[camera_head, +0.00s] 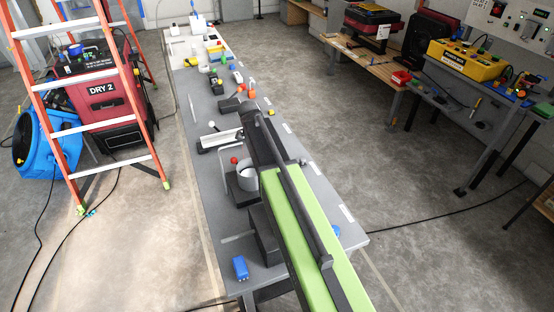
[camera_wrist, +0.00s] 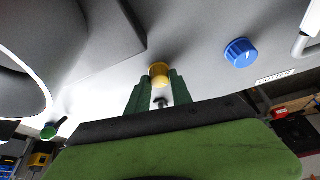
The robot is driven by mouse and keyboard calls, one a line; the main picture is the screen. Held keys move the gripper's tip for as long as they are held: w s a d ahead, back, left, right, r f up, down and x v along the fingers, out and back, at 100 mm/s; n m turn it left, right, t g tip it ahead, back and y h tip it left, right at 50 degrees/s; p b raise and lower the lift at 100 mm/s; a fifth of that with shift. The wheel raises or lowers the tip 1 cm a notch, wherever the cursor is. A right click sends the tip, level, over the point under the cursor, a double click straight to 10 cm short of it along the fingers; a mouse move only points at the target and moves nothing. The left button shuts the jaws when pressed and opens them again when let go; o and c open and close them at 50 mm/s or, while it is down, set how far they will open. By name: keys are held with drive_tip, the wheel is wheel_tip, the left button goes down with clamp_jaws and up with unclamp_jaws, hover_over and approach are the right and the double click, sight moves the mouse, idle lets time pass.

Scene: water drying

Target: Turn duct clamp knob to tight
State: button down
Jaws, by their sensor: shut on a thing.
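A small yellow knob (camera_wrist: 159,73) sits between the two dark green fingertips of my gripper (camera_wrist: 158,88) in the wrist view. The fingers are shut on the knob from both sides. I cannot read any mark on it that tells its turn or that it is the duct clamp knob. A blue ribbed knob (camera_wrist: 240,53) stands to its right, apart from my gripper, next to a small white label. In the head view my arm lies over the bench and hides my gripper and the yellow knob.
A ladder (camera_head: 88,78) stands left; open floor lies right.

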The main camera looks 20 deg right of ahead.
drive_tip(key=m+g, duration=0.1)
drive_tip(key=m, duration=0.2)
drive_tip(key=m+g+y, duration=0.1)
drive_tip(key=m, duration=0.2)
drive_tip(key=shift+w, duration=0.15)
drive_tip(key=shift+m, duration=0.4)
drive_tip(key=c, duration=1.1)
unclamp_jaws()
drive_tip(key=shift+c, duration=0.2)
drive_tip(key=shift+r, duration=0.1)
drive_tip(key=p+v, duration=1.6)
drive_tip(key=v, duration=0.1)
drive_tip(key=shift+w+d, duration=0.3)
drive_tip(key=shift+w, duration=0.05)
